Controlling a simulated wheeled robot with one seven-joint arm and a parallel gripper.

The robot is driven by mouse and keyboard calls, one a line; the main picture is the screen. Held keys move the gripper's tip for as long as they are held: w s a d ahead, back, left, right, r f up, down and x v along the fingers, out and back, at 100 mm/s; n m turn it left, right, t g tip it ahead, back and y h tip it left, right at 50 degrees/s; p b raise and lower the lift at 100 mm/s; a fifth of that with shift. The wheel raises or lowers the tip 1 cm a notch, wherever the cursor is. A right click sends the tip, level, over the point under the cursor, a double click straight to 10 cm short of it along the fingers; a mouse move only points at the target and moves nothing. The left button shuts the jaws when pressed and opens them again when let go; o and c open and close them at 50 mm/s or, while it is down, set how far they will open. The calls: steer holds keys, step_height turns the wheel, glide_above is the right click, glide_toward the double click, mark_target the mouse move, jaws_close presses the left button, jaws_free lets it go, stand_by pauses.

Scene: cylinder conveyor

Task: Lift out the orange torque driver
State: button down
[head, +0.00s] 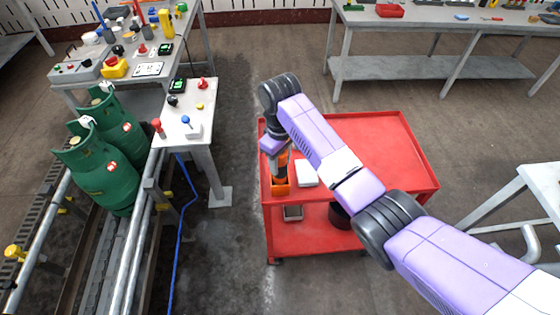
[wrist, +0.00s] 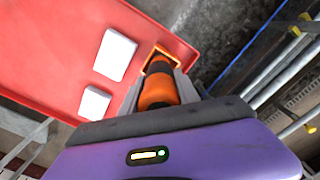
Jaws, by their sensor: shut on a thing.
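The orange torque driver (wrist: 158,90), orange with a dark band, is between the two fingers of my gripper (wrist: 158,82) in the wrist view. The fingers are shut on it. In the head view my gripper (head: 281,165) points down over the near left corner of the red cart, with a bit of the driver (head: 284,158) showing. An orange holder (head: 281,188) stands right below. Its open rim (wrist: 172,54) shows beyond the driver in the wrist view. The driver's lower end is hidden, so I cannot tell how deep it sits in the holder.
A white box (head: 306,173) lies on the red cart (head: 375,135), right beside the holder. The wrist view shows two white boxes, one (wrist: 115,55) nearer the holder. The cart's right part is clear. Left stand a small grey table (head: 205,105) and green gas cylinders (head: 100,175).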

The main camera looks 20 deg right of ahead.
steer(key=shift+r+p, duration=2.45)
steer(key=shift+r, duration=1.35)
